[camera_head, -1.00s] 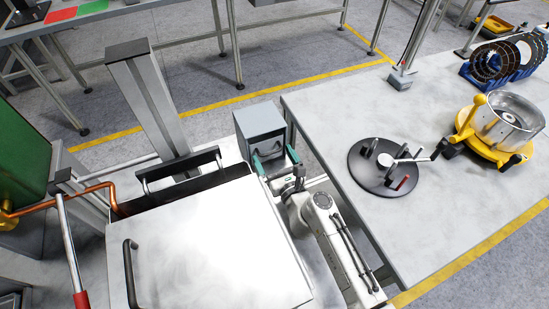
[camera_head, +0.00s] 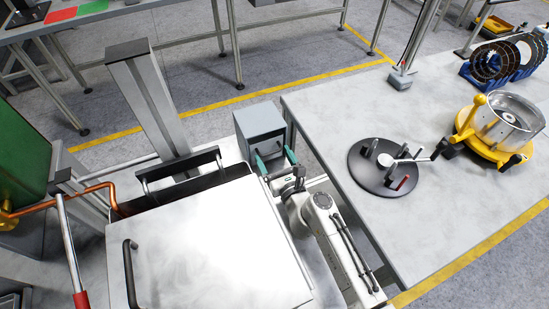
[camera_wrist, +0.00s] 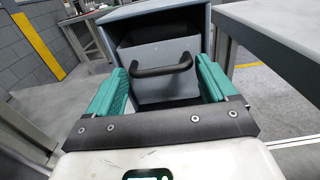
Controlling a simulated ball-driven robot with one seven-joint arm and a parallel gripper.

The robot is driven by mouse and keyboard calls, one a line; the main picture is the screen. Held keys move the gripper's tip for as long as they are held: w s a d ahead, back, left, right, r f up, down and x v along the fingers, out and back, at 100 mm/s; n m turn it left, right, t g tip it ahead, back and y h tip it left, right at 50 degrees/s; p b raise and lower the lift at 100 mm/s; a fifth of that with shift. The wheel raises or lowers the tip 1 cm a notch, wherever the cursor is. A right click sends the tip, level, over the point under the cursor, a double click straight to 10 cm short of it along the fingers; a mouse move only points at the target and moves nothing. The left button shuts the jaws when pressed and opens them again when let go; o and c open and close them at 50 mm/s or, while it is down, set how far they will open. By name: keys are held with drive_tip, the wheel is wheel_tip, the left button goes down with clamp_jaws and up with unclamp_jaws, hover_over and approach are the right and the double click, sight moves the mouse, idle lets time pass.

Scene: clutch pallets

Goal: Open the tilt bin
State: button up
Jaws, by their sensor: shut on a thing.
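The tilt bin is a grey box unit (camera_head: 258,120) beyond the end of my arm in the head view. In the wrist view its housing (camera_wrist: 202,18) surrounds a grey front panel (camera_wrist: 165,90) with a dark curved handle (camera_wrist: 163,71). A dark gap into the interior shows above the panel, so the bin appears tilted partly out. My gripper (camera_head: 273,154), with teal fingers, is at the front of the bin.
A worktable (camera_head: 440,220) stands close to the right, bearing a black disc fixture (camera_head: 370,172) and a yellow-based metal bowl (camera_head: 515,122). A white-topped cabinet (camera_head: 210,235) with dark handles is close to the left. A metal post (camera_head: 150,100) stands behind it.

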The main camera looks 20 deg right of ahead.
drive_tip(key=s+f+b, duration=0.1)
drive_tip(key=f+b, duration=0.1)
drive_tip(key=s+f+b, duration=0.2)
drive_tip(key=shift+s+f, duration=0.2)
drive_tip(key=shift+f, duration=0.05)
drive_tip(key=o, duration=1.3)
drive_tip(key=shift+w+r, duration=0.1)
drive_tip(key=shift+w, duration=0.05)
drive_tip(key=shift+r, duration=0.1)
drive_tip(key=s+b, duration=0.1)
drive_tip(key=s, duration=0.9)
drive_tip(key=shift+s, duration=0.4)
